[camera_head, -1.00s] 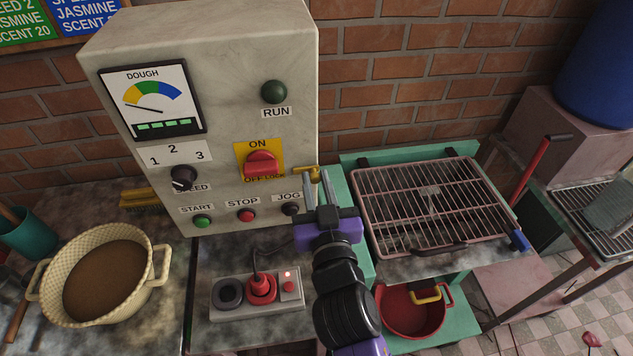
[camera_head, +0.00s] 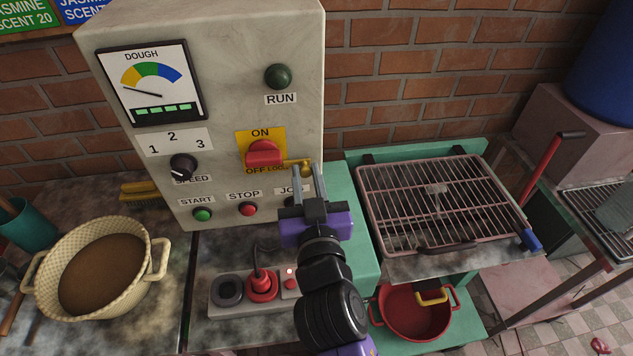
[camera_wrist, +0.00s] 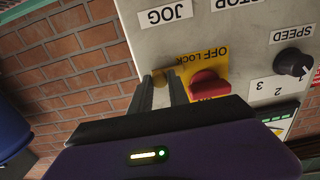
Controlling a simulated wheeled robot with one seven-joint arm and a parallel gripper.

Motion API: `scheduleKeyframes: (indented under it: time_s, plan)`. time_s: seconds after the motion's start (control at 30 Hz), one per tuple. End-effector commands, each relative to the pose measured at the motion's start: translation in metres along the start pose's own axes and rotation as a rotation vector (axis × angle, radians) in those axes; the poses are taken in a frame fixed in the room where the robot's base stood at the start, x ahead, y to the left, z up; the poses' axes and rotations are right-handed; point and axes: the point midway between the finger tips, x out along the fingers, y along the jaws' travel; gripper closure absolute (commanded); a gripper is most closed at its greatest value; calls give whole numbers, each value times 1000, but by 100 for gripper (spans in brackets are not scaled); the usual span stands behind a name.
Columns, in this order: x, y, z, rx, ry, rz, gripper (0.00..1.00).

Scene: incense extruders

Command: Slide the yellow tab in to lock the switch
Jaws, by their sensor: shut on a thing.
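The red rotary switch (camera_head: 264,153) sits on a yellow plate marked ON at the top and OFF LOCK at the bottom, on the front of the grey control box. Its handle lies roughly level in the head view. The yellow tab (camera_head: 296,163) juts out at the switch's lower right and now reaches the plate's right edge. My gripper (camera_head: 309,177) is shut on the yellow tab, its fingers pointing up at the panel. In the wrist view the red switch (camera_wrist: 209,88) is right of the fingers, and the tab (camera_wrist: 159,77) is mostly hidden between them.
The speed knob (camera_head: 183,167), the green start button (camera_head: 202,214) and the red stop button (camera_head: 248,209) are on the same panel. My gripper partly covers the JOG label. A wire rack (camera_head: 440,205) stands to the right, and a dough basket (camera_head: 95,270) at the left.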

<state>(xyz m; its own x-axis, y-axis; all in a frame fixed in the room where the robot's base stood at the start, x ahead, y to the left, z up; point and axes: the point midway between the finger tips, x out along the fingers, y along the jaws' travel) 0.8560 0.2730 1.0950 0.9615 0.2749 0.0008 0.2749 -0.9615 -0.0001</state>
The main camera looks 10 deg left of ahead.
Motion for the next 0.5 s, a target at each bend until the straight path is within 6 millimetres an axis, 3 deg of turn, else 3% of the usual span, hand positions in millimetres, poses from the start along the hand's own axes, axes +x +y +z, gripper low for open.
scheduleKeyframes:
  time_s: [0.33, 0.37, 0.47, 0.5]
  plan:
    - [-1, -7, 0, 1, -1, -7, 100]
    - [-1, -7, 0, 1, -1, -8, 77]
    - [-1, -7, 0, 1, -1, -7, 58]
    - [-1, -6, 0, 1, -1, -7, 58]
